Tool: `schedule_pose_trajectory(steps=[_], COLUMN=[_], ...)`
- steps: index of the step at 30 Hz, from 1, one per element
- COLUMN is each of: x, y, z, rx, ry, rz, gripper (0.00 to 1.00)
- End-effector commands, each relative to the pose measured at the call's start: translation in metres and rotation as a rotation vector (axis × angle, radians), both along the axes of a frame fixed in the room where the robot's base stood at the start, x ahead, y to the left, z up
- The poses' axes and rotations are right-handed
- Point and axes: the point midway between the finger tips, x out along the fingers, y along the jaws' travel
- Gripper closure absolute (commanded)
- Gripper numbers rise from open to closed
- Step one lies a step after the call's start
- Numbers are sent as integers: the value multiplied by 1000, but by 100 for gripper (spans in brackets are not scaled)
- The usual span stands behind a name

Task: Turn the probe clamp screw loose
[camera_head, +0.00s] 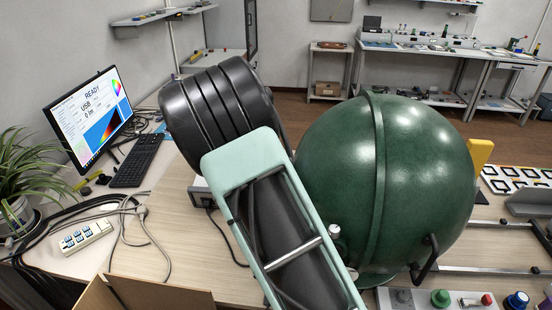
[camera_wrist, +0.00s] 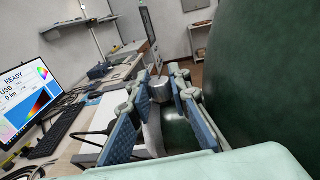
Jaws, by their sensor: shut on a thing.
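In the wrist view, my gripper (camera_wrist: 161,80) has its two blue-padded fingers on either side of a small silver-grey cylindrical knob, which looks like the probe clamp screw (camera_wrist: 160,91). The jaws are shut on it, near the fingertips. The large dark green sphere (camera_wrist: 262,75) fills the right of that view, close beside the right finger. In the head view the sphere (camera_head: 420,160) stands on the bench right of my arm. My own arm hides the gripper and the held knob there. The probe itself cannot be made out.
A monitor (camera_head: 90,115) reading "READY, USB, 0 lm" and a keyboard (camera_head: 137,160) stand at left. A power strip (camera_head: 86,236), loose cables and a plant (camera_head: 25,175) are nearby. A black handle (camera_head: 428,262) sticks out at the sphere's lower right.

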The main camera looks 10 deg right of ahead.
Motion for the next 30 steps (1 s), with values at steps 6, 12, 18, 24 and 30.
schedule_pose_trajectory(steps=[6, 12, 18, 24, 30], x=[0, 0, 0, 0, 0], y=[0, 0, 0, 0, 0], z=[1, 2, 17, 45, 72], rx=[0, 0, 2, 4, 3], ry=[-2, -2, -5, -8, -7], rz=[-1, -1, -1, -2, -1], gripper=[74, 74, 74, 74, 74])
